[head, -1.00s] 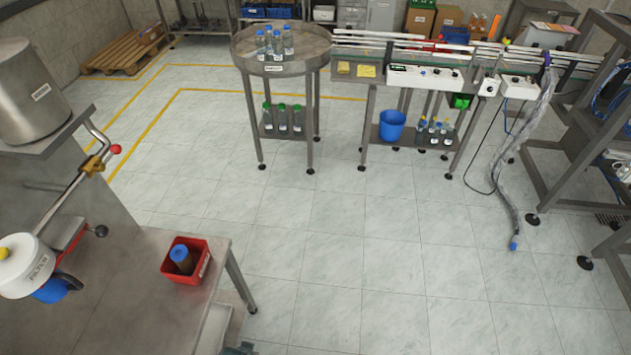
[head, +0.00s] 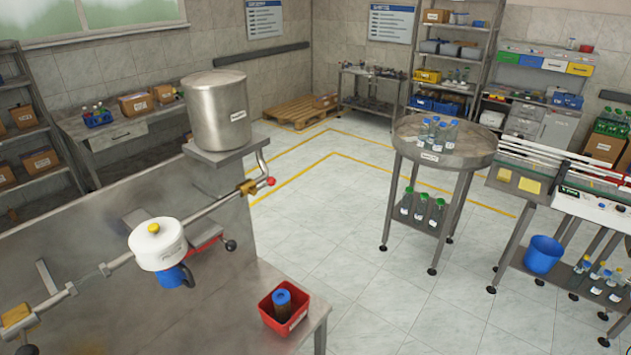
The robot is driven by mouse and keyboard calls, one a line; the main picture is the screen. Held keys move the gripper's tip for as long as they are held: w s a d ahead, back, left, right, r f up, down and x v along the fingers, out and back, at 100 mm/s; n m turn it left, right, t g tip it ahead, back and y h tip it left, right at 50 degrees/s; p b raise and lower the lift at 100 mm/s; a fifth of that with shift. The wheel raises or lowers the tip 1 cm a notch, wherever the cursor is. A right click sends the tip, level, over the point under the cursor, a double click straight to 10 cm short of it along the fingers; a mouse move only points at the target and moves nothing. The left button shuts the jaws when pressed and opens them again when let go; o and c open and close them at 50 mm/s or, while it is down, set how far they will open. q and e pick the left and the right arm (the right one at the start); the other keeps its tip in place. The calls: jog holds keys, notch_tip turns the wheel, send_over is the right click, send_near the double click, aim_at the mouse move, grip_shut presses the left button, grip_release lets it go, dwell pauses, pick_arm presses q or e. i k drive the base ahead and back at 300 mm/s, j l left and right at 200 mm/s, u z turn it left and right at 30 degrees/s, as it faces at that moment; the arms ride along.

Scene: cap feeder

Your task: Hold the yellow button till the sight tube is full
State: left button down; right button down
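The yellow button (head: 153,228) sits on top of the round white cap feeder housing (head: 158,244), which has a blue part (head: 174,276) below it. The feeder is on the steel bench at the left of the head view. A sloped pipe (head: 210,208) runs from under the steel tank (head: 217,110), past a brass fitting and red knob, down to the feeder and on to the lower left. I cannot tell which stretch is the sight tube, or its fill level. Neither of my grippers is in view, and nothing touches the button.
A red bin (head: 264,309) holding a blue-topped brown cylinder (head: 283,301) stands near the bench's right corner. A round table (head: 405,140) with bottles and a conveyor (head: 548,160) stand to the right. The tiled floor between bench and table is clear.

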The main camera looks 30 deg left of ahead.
aim_at(154, 227)
jog(key=u, duration=2.25)
